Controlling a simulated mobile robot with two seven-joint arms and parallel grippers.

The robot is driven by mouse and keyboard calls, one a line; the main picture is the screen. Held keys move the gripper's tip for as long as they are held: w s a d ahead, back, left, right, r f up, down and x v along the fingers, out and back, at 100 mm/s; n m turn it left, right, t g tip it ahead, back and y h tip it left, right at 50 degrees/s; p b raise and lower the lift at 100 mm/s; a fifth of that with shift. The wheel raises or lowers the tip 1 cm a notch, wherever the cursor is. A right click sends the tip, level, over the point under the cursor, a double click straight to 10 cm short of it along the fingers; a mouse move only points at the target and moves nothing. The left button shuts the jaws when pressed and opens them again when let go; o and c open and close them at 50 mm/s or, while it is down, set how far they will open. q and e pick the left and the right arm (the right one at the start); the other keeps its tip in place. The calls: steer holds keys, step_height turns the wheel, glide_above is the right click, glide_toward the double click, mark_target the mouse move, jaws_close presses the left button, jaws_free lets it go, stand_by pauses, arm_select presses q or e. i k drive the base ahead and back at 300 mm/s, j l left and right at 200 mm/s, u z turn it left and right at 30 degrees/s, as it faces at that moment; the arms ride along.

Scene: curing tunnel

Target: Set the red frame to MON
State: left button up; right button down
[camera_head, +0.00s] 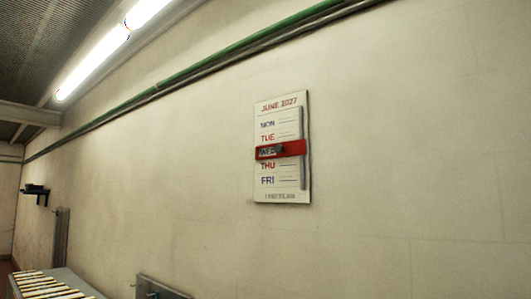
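A white calendar board (283,104) hangs on the wall right of the picture's middle. It is headed JUNE 2027, with rows MON, TUE, WED, THU and FRI from top to bottom. The red frame (295,148) sits across the WED row, with a dark knob on it. A grey vertical rail (302,125) runs along the board's right side, and the red frame reaches across to it. The MON row (268,125) is uncovered, two rows above the frame. Neither of my grippers shows in the head view.
The wall (420,170) around the board is bare. Green and grey pipes (200,75) run above it. A grey table (70,276) with yellow, black and white striped pieces stands at lower left. A grey metal panel (158,287) is at the bottom.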

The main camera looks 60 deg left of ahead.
mark_target(296, 147)
steer(key=j, duration=0.5)
steer(key=k+j, duration=0.15)
steer(key=j, duration=0.85)
steer(key=k, duration=0.05)
